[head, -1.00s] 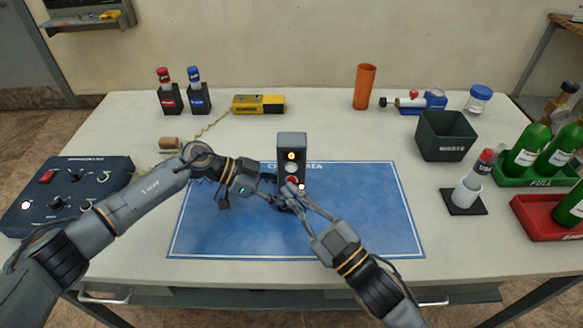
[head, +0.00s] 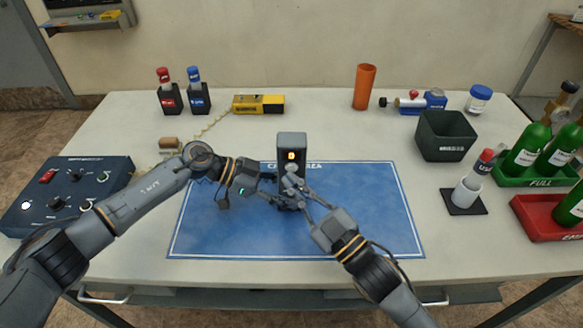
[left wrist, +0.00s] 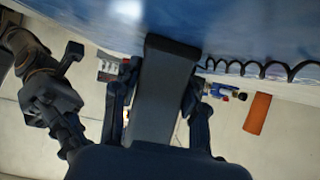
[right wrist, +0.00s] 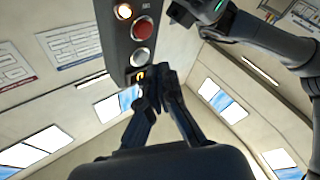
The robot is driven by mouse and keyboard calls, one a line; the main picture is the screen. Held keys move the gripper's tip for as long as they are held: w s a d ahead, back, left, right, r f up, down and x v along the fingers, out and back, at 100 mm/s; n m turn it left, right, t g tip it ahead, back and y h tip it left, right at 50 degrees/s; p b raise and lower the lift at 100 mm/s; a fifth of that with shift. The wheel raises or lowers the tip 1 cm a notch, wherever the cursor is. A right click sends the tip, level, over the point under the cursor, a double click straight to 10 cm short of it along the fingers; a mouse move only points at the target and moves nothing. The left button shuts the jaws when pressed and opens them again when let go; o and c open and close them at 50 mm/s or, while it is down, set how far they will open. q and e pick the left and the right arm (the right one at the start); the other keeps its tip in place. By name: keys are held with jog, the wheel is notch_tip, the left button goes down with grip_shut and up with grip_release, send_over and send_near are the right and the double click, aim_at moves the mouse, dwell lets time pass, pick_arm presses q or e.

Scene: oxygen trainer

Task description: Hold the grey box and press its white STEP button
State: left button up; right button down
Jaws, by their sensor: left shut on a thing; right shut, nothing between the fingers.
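The grey box (head: 291,140) stands upright over the blue mat, its face toward me. Its amber display (head: 291,156) is lit, with a white button (head: 291,168) below it. My right gripper (head: 290,182) is shut and empty, tips at the face close to the white button; contact cannot be told.
The blue mat (head: 215,235) has free room around the box. A control panel (head: 65,195) sits left, a coiled cord (head: 215,122) runs to a yellow device (head: 258,104).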

jog(key=shift+w, duration=0.15)
dwell(0.7)
jog(key=shift+w, duration=0.3)
jog(key=shift+w, duration=0.4)
dwell(0.5)
dwell(0.4)
jog(key=shift+s, duration=0.85)
jog(key=shift+s, duration=2.5)
